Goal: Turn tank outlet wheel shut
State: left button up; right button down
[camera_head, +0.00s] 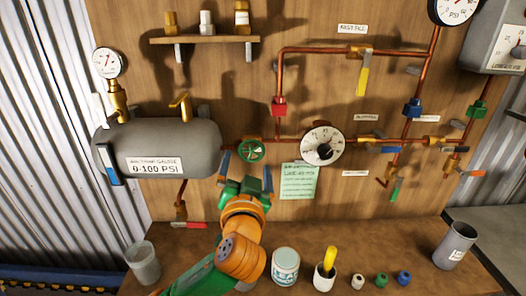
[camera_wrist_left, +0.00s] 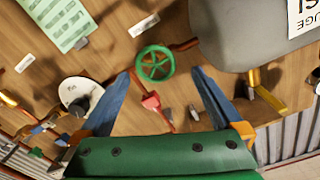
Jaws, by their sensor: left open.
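The green tank outlet wheel (camera_head: 251,150) sits on the copper pipe just right of the grey tank (camera_head: 198,135). The wheel also shows in the left wrist view (camera_wrist_left: 155,63), with its spokes facing the camera. My left gripper (camera_head: 246,171) is open and empty, just below and in front of the wheel in the head view. In the left wrist view its two blue fingers (camera_wrist_left: 160,73) are spread wide, with the wheel between and a little beyond their tips. I see no contact. My right gripper is not in view.
A round white gauge (camera_head: 322,146) and a green note (camera_head: 298,181) are right of the wheel. A red-handled valve (camera_head: 188,224) hangs below the tank. The bench holds a grey cup (camera_head: 143,262), a labelled can (camera_head: 285,265) and a yellow-handled tool in a cup (camera_head: 326,270).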

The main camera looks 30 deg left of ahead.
aim_at(252, 152)
pick_arm(q)
jog(key=x, duration=0.2)
jog(key=p+x, duration=0.1)
jog(key=x, duration=0.1)
jog(key=d+p+x, duration=0.1)
jog(key=x, duration=0.1)
jog(key=shift+w+a+r, duration=0.1)
jog(key=shift+w, duration=0.45)
jog(key=shift+w+a, duration=0.2)
jog(key=shift+s+a, duration=0.15)
jog(key=shift+a, duration=0.05)
jog(key=shift+c, duration=0.4)
jog(key=shift+d, duration=0.1)
jog(key=c, duration=1.1)
